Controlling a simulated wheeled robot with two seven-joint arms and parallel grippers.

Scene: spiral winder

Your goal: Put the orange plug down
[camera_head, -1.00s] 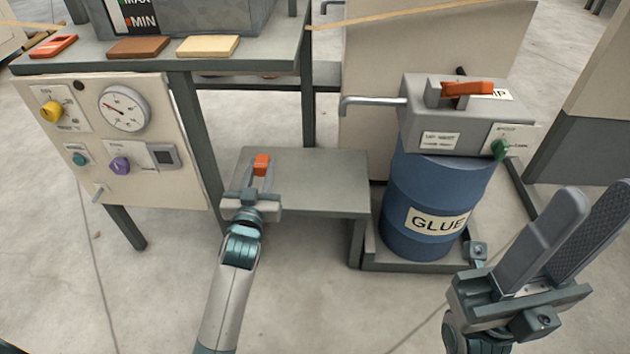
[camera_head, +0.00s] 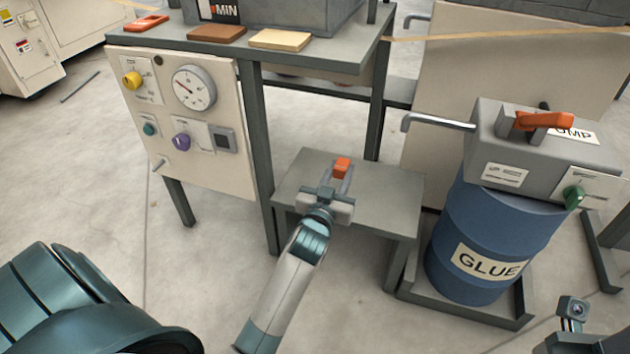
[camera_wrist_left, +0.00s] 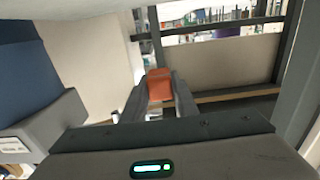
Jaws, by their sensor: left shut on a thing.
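The orange plug (camera_head: 342,164) is a small orange block between the fingertips of my left gripper (camera_head: 341,178). That gripper is shut on it, over the low grey stand (camera_head: 388,190) in the middle of the head view. I cannot tell the height of the plug above the stand top. In the left wrist view the plug (camera_wrist_left: 160,85) sits between the two grey fingers of my left gripper (camera_wrist_left: 160,100). Only a small part of my right gripper shows at the bottom right edge of the head view; its fingers are out of frame.
A control panel (camera_head: 225,165) with knobs and a gauge (camera_head: 194,88) stands left of the stand. A blue glue barrel (camera_head: 490,232) with a grey pump (camera_head: 540,150) stands to the right. The upper table (camera_head: 345,55) bears coloured blocks. The right part of the stand top is bare.

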